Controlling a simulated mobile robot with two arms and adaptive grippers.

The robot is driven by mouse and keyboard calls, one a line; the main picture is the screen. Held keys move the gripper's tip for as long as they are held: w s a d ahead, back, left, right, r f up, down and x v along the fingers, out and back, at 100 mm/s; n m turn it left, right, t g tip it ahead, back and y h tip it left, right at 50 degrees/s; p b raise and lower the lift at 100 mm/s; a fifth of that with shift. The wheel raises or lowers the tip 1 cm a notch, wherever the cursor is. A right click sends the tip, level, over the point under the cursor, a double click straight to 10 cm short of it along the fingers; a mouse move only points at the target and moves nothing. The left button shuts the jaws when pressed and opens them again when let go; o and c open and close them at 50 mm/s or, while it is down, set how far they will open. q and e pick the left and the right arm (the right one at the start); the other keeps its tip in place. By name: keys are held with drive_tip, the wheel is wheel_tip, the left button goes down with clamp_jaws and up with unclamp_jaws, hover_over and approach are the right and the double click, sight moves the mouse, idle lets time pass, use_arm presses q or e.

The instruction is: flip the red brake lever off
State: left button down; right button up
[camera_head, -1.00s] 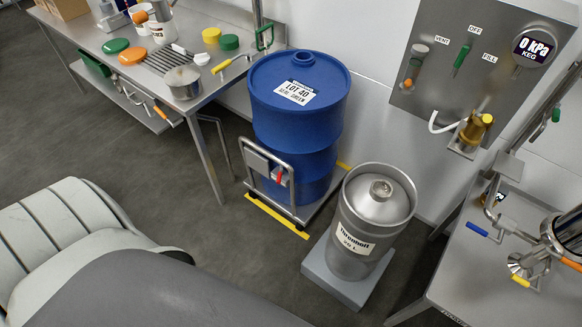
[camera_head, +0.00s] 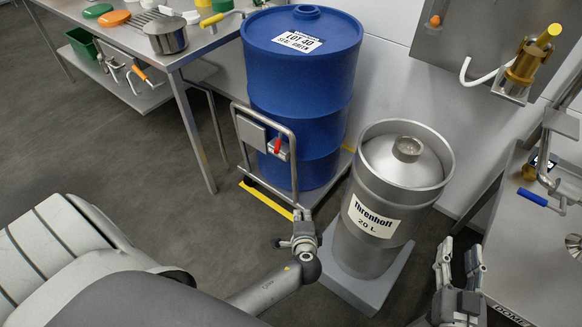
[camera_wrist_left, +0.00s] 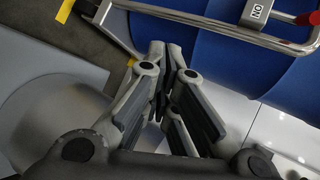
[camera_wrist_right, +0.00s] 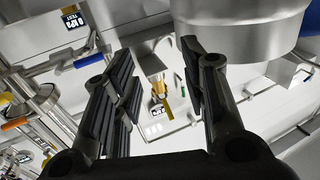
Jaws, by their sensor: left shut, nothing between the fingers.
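The red brake lever (camera_head: 278,146) is on a small bracket on the handle frame (camera_head: 292,170) of the trolley under the blue drum (camera_head: 303,100). My right gripper (camera_head: 459,252) is open and empty, right of the steel keg.
The steel keg (camera_head: 385,240) labelled Threnhoff stands on a grey base just right of my left gripper. A steel table (camera_head: 205,45) is at the upper left and a bench (camera_head: 525,250) at the right. Bare floor (camera_head: 130,160) lies left of the trolley.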

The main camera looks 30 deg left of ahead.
use_arm(q)
drive_tip(key=w+r+t+y+b, duration=0.2)
drive_tip(key=r+b, duration=0.1)
drive_tip(key=r, duration=0.3)
drive_tip(key=w+a+r+t+y+b, duration=0.1)
drive_tip(key=w+r+y+b, duration=0.1)
drive_tip(key=r, duration=0.4)
drive_tip(key=shift+w+n+t+y+b, duration=0.3)
drive_tip(key=shift+n+t+b, duration=0.1)
drive_tip(key=shift+b, duration=0.25)
use_arm(e)
drive_tip(key=s+r+t+y, duration=0.1)
drive_tip(key=s+r+t, duration=0.1)
drive_tip(key=r, duration=0.5)
drive_tip(key=s+r+t, duration=0.3)
drive_tip(key=r, duration=0.5)
drive_tip(key=shift+s+d+r+t+y, duration=0.2)
drive_tip(key=shift+s+d+t+y, duration=0.1)
drive_tip(key=shift+s+d+y, duration=0.15)
use_arm(q)
drive_tip(key=shift+w+a+f, duration=0.1)
